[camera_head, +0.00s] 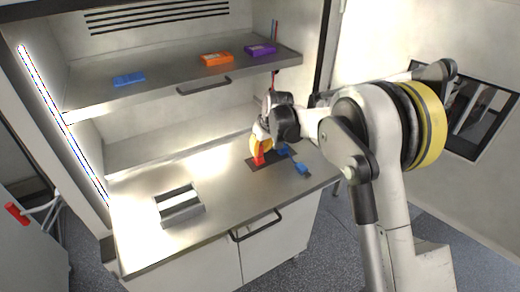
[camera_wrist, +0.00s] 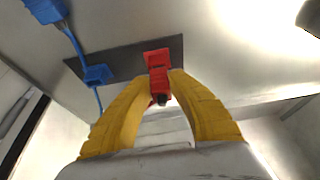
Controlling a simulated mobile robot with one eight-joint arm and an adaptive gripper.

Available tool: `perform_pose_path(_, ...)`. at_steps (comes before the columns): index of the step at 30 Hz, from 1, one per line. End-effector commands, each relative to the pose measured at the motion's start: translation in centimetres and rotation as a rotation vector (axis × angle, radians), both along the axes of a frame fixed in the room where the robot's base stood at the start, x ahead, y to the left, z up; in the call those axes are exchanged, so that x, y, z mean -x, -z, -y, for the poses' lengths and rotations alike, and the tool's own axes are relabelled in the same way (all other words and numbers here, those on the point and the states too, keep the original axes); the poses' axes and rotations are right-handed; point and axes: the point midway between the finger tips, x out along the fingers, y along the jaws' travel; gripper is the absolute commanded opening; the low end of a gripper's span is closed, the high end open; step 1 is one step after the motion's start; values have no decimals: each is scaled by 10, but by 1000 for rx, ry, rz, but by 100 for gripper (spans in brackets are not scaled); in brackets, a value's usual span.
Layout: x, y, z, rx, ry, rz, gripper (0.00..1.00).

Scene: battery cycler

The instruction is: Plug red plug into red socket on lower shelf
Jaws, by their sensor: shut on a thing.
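My gripper (camera_head: 262,146) is at the right of the lower steel surface, pointing down over a dark plate (camera_head: 259,166). Its yellow fingers also show in the wrist view (camera_wrist: 161,84), shut on a red plug (camera_wrist: 158,84). In the wrist view the plug lines up with the red socket (camera_wrist: 156,57) on the dark plate (camera_wrist: 125,62). The two reds meet or overlap in the picture; I cannot tell whether the plug is seated. In the head view the red parts (camera_head: 259,158) merge below my fingers.
A blue socket (camera_wrist: 97,75) sits beside the red one, and a blue plug (camera_wrist: 45,8) with a cable lies near it. A metal block (camera_head: 179,206) stands left on the lower surface. The upper shelf (camera_head: 165,95) holds blue, orange and purple boxes above.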

Motion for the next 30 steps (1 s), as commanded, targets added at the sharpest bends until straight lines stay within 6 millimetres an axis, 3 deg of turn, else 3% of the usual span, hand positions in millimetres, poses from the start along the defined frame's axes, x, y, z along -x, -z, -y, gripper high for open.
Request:
perform_pose_path(14, 0, 5, 0, 0, 0, 0, 0)
perform_pose_path(15, 0, 5, 0, 0, 0, 0, 24)
perform_pose_path(17, 0, 5, 0, 0, 0, 0, 42)
perform_pose_path(26, 0, 5, 0, 0, 0, 0, 42)
perform_pose_path(30, 4, -6, 3, 0, 1, 0, 42)
